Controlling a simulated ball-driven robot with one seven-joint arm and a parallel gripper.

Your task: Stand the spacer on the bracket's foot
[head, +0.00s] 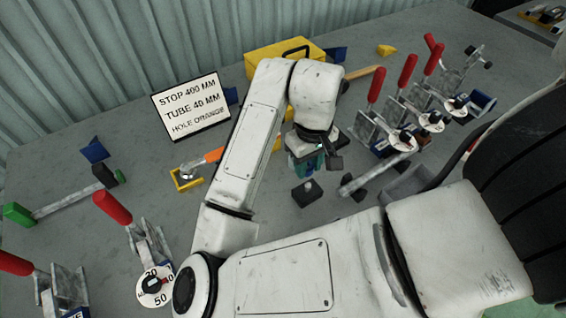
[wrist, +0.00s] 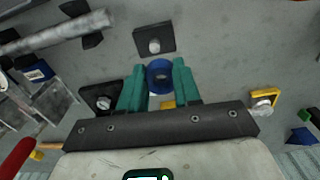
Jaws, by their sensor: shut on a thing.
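In the head view my wrist largely hides the spacer. A dark square plate with a light round stud (head: 308,192) lies on the bench just below my gripper; it also shows in the wrist view (wrist: 153,40), beyond the fingertips and apart from the spacer. I cannot tell whether this plate is the bracket's foot.
A second dark plate (wrist: 102,97) lies left of the fingers in the wrist view. A grey tube (head: 380,173) lies right of my gripper. Red-handled clamps (head: 405,72) stand at the back right. A sign (head: 191,107) and yellow toolbox (head: 284,60) stand behind.

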